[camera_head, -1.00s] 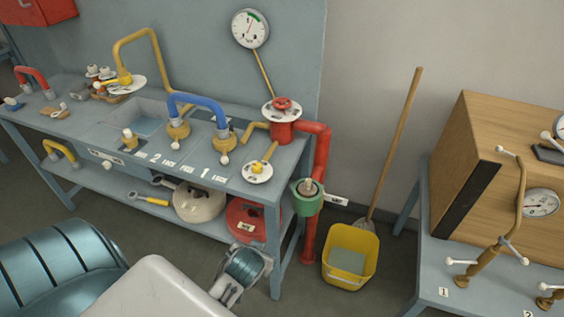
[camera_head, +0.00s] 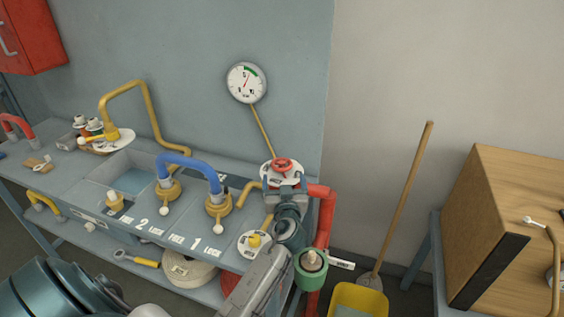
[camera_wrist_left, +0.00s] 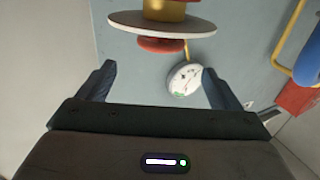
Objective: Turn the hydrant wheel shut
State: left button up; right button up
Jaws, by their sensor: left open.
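The red hydrant wheel (camera_head: 281,165) sits above a round white plate (camera_head: 266,174) at the right end of the bench. In the left wrist view the wheel (camera_wrist_left: 162,44) shows edge-on, next to the white plate (camera_wrist_left: 160,24), upside down. I see no contact with the wheel. My right gripper is not in view.
A dial gauge (camera_head: 246,82) hangs behind. Blue (camera_head: 188,160) and yellow pipes stand left on the bench.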

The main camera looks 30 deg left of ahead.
aim_at(282, 170)
pick_arm(q)
jog(key=p+x, duration=0.1)
jog(key=x, duration=0.3)
jog(key=shift+w+a+f, duration=0.1)
jog(key=shift+p+x, duration=0.3)
jog(key=shift+x, duration=0.6)
jog(key=shift+p+x, duration=0.3)
jog(key=shift+x, duration=0.6)
jog(key=shift+f, duration=0.25)
jog(key=shift+a+f, duration=0.1)
jog(key=shift+c, duration=0.7)
jog(key=c, duration=0.9)
jog(key=shift+o, duration=0.2)
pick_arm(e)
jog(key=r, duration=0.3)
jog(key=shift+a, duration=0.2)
